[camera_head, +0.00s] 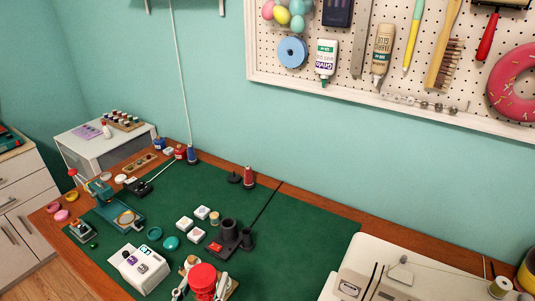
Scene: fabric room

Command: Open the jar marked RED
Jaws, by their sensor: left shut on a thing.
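A round red lid-like top (203,277), probably of the jar, stands at the bottom edge of the head view, near the front of the green mat (305,225). No RED marking is legible on it. My left gripper (202,291) is shut on this red thing, with light grey fingers on either side. The lower part is hidden by the fingers and the frame edge, so I cannot tell whether the top is on a jar or loose. My right gripper is not in view.
A white box with small labelled blocks (140,268) stands to the left. Behind are white tiles (202,212), a teal disc (171,243) and a black holder (228,238). A sewing machine (395,286) stands at right. The mat's back right is clear.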

